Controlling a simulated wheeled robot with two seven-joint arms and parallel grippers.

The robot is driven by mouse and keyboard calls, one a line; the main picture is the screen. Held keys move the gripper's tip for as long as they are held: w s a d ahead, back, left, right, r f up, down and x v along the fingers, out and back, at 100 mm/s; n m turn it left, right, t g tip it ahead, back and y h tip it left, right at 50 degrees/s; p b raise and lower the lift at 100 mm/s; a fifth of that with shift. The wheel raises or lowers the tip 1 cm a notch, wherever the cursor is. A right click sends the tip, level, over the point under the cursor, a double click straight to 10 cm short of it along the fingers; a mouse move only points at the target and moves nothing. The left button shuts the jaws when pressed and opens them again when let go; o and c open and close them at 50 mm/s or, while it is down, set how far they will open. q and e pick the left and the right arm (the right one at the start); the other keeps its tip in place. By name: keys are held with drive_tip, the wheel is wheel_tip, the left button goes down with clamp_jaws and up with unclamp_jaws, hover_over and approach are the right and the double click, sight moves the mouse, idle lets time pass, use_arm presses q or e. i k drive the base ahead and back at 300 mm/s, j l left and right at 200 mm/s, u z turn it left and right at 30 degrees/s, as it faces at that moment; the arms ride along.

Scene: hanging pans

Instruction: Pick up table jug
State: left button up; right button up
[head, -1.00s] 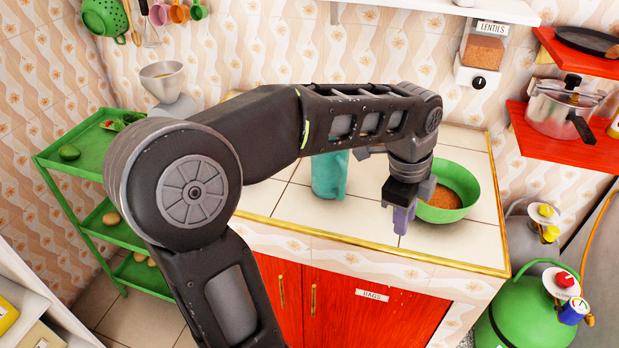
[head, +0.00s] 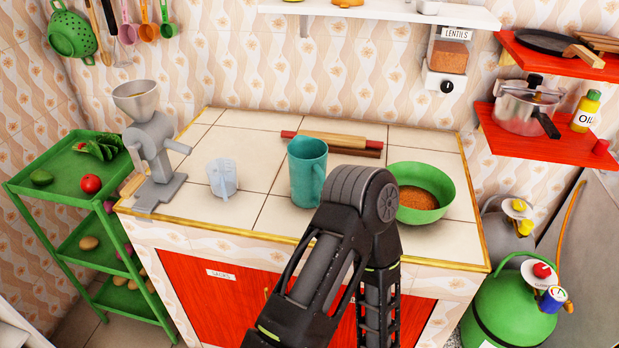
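A small clear measuring cup (head: 222,178) stands to the left of the jug. One of my arms comes up from the bottom edge and bends back down in front of the counter. Its gripper is out of the picture, and neither gripper shows in the head view.
A green bowl (head: 444,190) of brown grains stands right of the jug, partly behind my arm. A rolling pin (head: 335,140) lies behind the jug. A grey grinder (head: 152,150) stands at the counter's left end. Bare tiles lie between cup and jug.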

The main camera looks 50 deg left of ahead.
sight(307, 156)
drive_tip(key=i, duration=0.5)
drive_tip(key=u, duration=2.05)
